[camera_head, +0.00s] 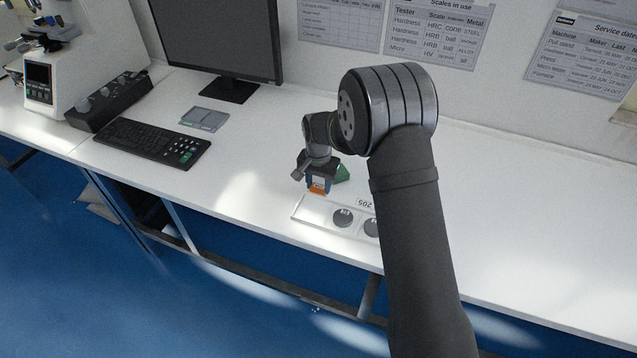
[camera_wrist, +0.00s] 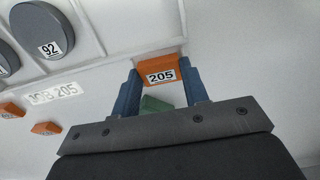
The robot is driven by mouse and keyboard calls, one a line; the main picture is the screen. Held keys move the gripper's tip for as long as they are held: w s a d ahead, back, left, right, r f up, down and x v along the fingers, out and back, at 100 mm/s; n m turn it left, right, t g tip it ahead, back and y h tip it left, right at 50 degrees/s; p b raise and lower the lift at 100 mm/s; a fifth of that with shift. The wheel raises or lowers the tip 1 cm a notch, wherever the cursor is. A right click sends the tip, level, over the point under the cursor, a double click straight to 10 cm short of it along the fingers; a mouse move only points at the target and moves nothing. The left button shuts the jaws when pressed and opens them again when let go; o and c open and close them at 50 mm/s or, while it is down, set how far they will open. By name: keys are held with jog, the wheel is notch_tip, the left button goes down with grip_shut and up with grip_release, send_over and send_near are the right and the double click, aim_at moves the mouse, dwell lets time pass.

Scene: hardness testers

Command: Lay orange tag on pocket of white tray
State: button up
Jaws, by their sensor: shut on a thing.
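My gripper (camera_wrist: 160,80) has blue fingers and is shut on an orange tag marked 205 (camera_wrist: 163,70). In the head view the tag (camera_head: 318,187) shows below my gripper (camera_head: 319,183), at the back left end of the white tray (camera_head: 299,212). The white tray (camera_wrist: 98,42) also fills the upper left of the wrist view. It holds grey round discs, one marked 92 (camera_wrist: 36,30). An empty-looking pocket (camera_wrist: 130,22) lies beside that disc. I cannot tell whether the tag touches the tray.
A green piece (camera_head: 343,173) lies behind my gripper. Two more orange pieces (camera_wrist: 46,128) lie beside the tray in the wrist view. A keyboard (camera_head: 152,142), a small grey plate (camera_head: 204,118) and a monitor (camera_head: 225,45) stand to the left. The bench right of my arm is clear.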

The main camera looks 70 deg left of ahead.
aim_at(319, 188)
jog(key=shift+d+f, duration=0.15)
jog(key=shift+f, duration=0.45)
jog(key=o, duration=0.9)
jog(key=shift+o, duration=0.2)
notch_tip(319, 188, up, 14)
jog(key=shift+f, duration=0.25)
jog(key=shift+f, duration=0.15)
notch_tip(319, 188, down, 12)
jog(key=shift+f, duration=0.15)
jog(key=shift+r, duration=3.9)
jog(key=shift+f, duration=3.9)
